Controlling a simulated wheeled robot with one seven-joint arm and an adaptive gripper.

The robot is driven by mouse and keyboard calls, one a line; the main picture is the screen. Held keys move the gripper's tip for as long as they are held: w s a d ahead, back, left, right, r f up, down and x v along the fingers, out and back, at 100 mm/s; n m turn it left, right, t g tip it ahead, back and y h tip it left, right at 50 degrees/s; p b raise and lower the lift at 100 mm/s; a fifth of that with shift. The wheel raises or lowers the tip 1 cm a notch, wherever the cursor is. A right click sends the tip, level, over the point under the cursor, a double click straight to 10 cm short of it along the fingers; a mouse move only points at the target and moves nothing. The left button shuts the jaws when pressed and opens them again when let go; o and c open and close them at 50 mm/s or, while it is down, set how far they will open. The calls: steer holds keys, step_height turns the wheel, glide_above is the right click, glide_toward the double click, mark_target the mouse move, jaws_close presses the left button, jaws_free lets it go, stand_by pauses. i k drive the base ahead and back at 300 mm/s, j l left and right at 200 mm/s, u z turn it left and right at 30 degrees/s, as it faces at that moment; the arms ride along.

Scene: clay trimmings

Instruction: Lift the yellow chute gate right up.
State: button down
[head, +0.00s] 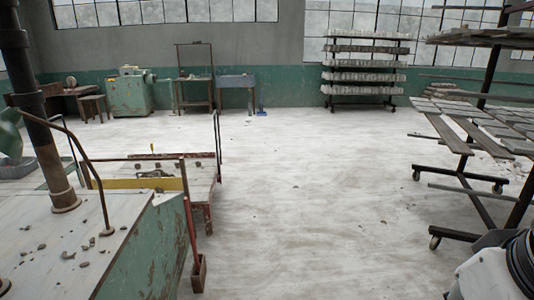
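A yellow panel (125,183), which looks like the chute gate, lies low across the near side of a wooden-topped bench or chute at the left. It is a long flat strip, and part of it is behind a thin post and rail. A small upright yellow piece (152,148) stands behind it; I cannot tell whether it belongs to the gate. My gripper is not in view; only a white and black part of my own body shows at the bottom right corner, far from the panel.
A green-sided table (150,250) with clay scraps and a dark column stands at the near left. A red-handled tool (192,240) leans at its corner. A wheeled rack (480,120) with boards stands at the right. The middle floor (310,210) is mostly clear.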

mark_target(165, 184)
steer(key=i+u, duration=0.25)
steer(key=i, duration=0.6)
steer(key=i+l+u, duration=0.2)
steer(key=i, duration=0.7)
steer(key=i+u, duration=0.45)
steer(key=i+l+u, duration=0.2)
steer(key=i+u, duration=0.25)
steer(key=i+l+u, duration=0.45)
steer(key=i+j, duration=0.1)
